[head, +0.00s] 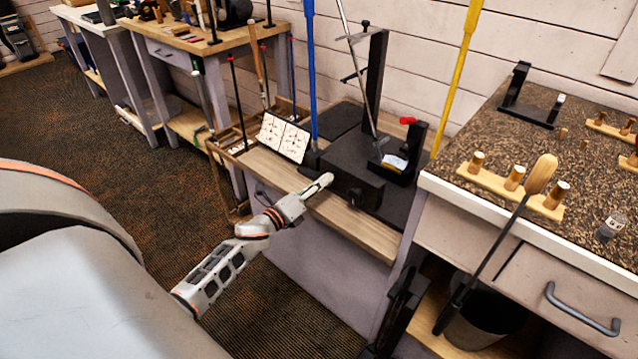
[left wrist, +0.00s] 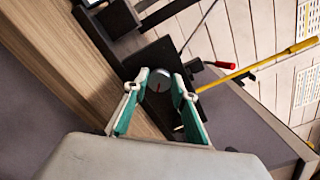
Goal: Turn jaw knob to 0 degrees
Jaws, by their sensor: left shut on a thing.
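The black club machine (head: 352,160) stands on the wooden bench, with a golf club (head: 362,75) leaning in it. My left gripper (head: 326,181) reaches the machine's front face from the left. In the left wrist view, the left gripper (left wrist: 160,88) has its two green-padded fingers on either side of a round grey knob (left wrist: 158,80) with a small red mark, and is shut on it. The gripper hides the knob in the head view. The knob's exact angle cannot be read. My right gripper is not seen.
A white chart (head: 283,137) stands left of the machine. A red handle (head: 407,120) is on its right. A blue shaft (head: 311,70) and a yellow shaft (head: 462,60) stand upright nearby. A speckled counter (head: 480,140) with wooden pegs is at the right.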

